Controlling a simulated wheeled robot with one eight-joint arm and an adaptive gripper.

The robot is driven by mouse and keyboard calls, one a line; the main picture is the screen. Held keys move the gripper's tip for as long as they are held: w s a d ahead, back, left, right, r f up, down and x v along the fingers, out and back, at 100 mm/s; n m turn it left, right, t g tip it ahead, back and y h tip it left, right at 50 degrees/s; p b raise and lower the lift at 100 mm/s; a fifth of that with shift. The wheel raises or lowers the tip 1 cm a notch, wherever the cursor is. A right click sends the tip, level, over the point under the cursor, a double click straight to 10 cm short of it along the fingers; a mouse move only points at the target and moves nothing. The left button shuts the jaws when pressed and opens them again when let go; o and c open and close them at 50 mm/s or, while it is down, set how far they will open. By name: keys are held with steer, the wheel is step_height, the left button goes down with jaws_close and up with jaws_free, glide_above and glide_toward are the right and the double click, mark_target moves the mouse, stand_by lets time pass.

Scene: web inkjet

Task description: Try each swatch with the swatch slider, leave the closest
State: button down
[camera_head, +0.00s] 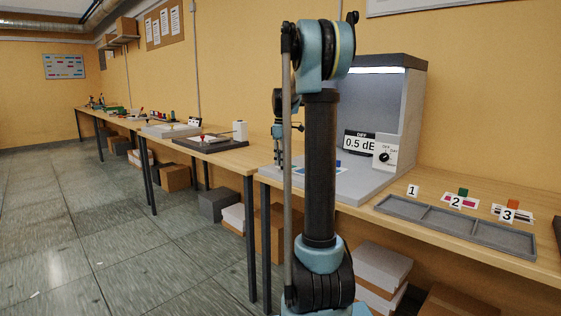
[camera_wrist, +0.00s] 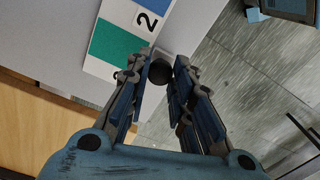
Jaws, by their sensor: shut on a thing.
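My gripper (camera_wrist: 168,84) is shut on a round black knob (camera_wrist: 159,72), which sits between its fingertips in the wrist view. Beside it lies a white-edged card (camera_wrist: 118,47) with a blue and a green patch and a "2". In the head view my gripper (camera_head: 279,160) is low at the left front of the grey viewing booth (camera_head: 372,178), partly hidden by my arm. A blue piece (camera_head: 339,163) shows on the booth floor. A green-handled swatch (camera_head: 462,199) is behind marker 2 and an orange-handled swatch (camera_head: 512,208) is at marker 3. Marker 1 (camera_head: 413,190) has no swatch visible.
A display (camera_head: 360,142) reads "0.5 dE" beside a dial box (camera_head: 388,155). Boxes (camera_head: 383,266) sit below.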

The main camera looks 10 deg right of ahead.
steer(key=c, duration=1.4)
jaws_free()
step_height(320, 180, up, 12)
steer(key=shift+w, duration=0.15)
steer(key=s+a+f+m+t, duration=0.1)
steer(key=s+f+m, duration=0.1)
steer(key=s+f, duration=0.65)
steer(key=s+a+f+m, duration=0.1)
steer(key=s+f+m, duration=0.25)
steer(key=s, duration=0.95)
steer(key=s+f+m+t, duration=0.1)
steer(key=s+f+m, duration=0.1)
steer(key=s+f, duration=0.65)
steer(key=s+f+m, duration=0.2)
steer(key=s+f, duration=0.7)
steer(key=s, duration=0.2)
steer(key=shift+a+f, duration=0.2)
steer(key=shift+a, duration=0.05)
